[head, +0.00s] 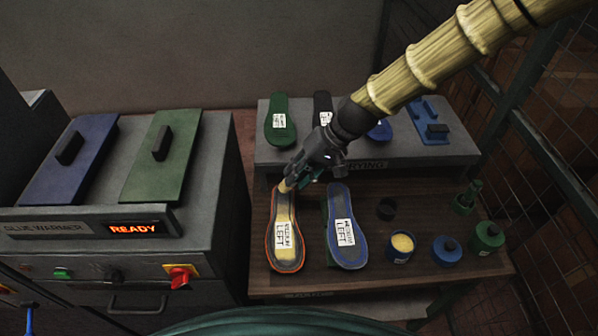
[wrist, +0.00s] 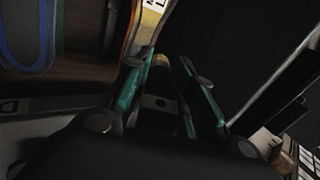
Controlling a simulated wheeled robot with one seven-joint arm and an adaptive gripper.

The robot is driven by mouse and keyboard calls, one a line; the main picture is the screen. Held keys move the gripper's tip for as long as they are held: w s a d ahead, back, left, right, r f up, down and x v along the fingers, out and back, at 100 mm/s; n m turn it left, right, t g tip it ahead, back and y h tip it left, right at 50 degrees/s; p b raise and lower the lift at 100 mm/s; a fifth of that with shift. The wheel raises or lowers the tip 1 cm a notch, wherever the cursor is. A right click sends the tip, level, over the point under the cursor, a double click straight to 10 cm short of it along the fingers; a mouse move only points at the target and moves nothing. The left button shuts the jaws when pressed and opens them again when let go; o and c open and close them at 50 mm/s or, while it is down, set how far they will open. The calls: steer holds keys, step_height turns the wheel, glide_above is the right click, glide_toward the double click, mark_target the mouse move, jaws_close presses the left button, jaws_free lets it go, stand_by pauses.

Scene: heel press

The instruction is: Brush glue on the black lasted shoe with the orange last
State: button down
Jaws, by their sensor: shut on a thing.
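The shoe with the orange edge (head: 271,245) lies on the brown bench, with a dark face, a pale yellow strip along its middle and a white "LEFT" label. It also shows at the top of the wrist view (wrist: 131,33). My gripper (head: 297,180) is over its upper end, shut on a slim tan-tipped tool, seemingly the brush (head: 284,187). The tan tip is at or just above the shoe; I cannot tell whether it touches. In the wrist view my gripper (wrist: 160,85) is dark and the tool is mostly hidden. An open blue pot (head: 401,247) shows yellow contents.
A blue-edged shoe (head: 346,235) lies close at right. Beyond are a dark round piece (head: 386,209), a closed blue pot (head: 447,251) and green pots (head: 487,237). A raised grey shelf (head: 437,155) stands behind. The glue warmer (head: 90,228) reads READY at left.

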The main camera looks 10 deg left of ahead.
steer(key=shift+f+b, duration=1.45)
steer(key=shift+f, duration=0.95)
steer(key=shift+f+b, duration=0.3)
steer(key=shift+f, duration=0.25)
steer(key=shift+s+d+p, duration=0.15)
steer(key=shift+s+d, duration=0.15)
steer(key=shift+s, duration=0.7)
steer(key=shift+s+d+p, duration=0.15)
steer(key=shift+s+d, duration=0.1)
steer(key=shift+s, duration=0.7)
steer(key=shift+w, duration=0.15)
steer(key=w, duration=0.1)
steer(key=w+a, duration=0.1)
steer(key=w, duration=0.1)
steer(key=shift+w, duration=0.3)
steer(key=shift+r+p, duration=2.1)
steer(key=shift+r, duration=0.85)
